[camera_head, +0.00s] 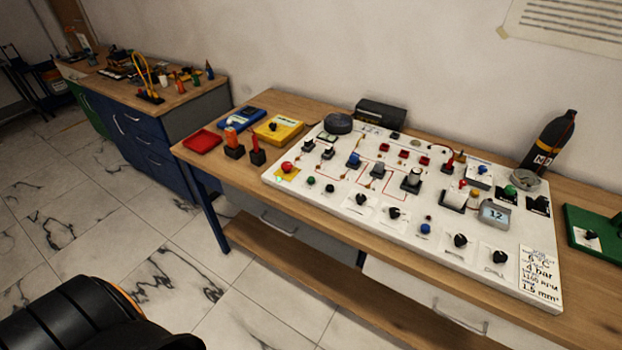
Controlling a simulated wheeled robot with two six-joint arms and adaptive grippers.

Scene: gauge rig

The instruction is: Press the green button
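A white control panel (345,222) lies on the wooden workbench, covered with buttons, knobs and switches. A small green button (311,181) sits near its left end, to the right of the red button on a yellow plate (287,168). A larger green round control (510,191) sits near the panel's right end, behind the small grey display reading 12 (494,213). I cannot tell from here whether either one is pressed. Neither of my grippers is in view. A black part with an orange ring at the bottom left appears to be my own arm.
Left of the panel are a red tray (202,141), a yellow meter (278,129) and a blue case (237,119). A black bottle (553,139) and a dark box (380,112) stand behind it. A green board (592,235) lies right. The tiled floor in front is clear.

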